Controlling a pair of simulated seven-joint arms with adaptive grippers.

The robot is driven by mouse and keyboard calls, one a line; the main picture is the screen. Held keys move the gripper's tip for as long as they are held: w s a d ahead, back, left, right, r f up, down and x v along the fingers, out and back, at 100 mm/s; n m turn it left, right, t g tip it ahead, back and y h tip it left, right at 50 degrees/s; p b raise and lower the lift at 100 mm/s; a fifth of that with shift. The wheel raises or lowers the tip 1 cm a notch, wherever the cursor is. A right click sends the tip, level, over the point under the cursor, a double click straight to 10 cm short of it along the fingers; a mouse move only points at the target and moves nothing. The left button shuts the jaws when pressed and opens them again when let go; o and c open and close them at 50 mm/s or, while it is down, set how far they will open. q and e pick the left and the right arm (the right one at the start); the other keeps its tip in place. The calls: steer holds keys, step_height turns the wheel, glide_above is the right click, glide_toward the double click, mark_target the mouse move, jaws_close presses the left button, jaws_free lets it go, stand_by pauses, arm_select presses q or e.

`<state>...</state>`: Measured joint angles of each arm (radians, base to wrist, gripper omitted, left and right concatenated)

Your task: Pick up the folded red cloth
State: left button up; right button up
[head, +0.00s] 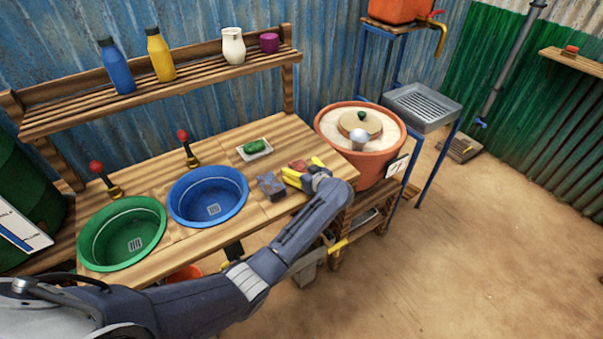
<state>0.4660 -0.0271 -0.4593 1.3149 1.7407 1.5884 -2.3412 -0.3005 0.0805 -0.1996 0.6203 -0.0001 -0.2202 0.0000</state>
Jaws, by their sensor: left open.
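The folded red cloth (298,165) lies near the right end of the wooden counter, small and partly hidden behind the yellow fingers of my left gripper. My left gripper (301,172) is open, with its fingers spread close to the cloth. I cannot tell whether they touch it. A folded blue-grey cloth (271,187) lies just left of the gripper. My right gripper is out of view.
A green basin (122,262) and a blue basin (240,204) sit in the counter (225,145). A white dish (262,155) holds a green soap behind the cloths. A large clay pot (368,170) stands right of the counter's end. A shelf with bottles (160,55) runs behind.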

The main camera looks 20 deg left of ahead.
arm_select(q)
steer(key=c, duration=1.3)
steer(key=shift+r, duration=0.1)
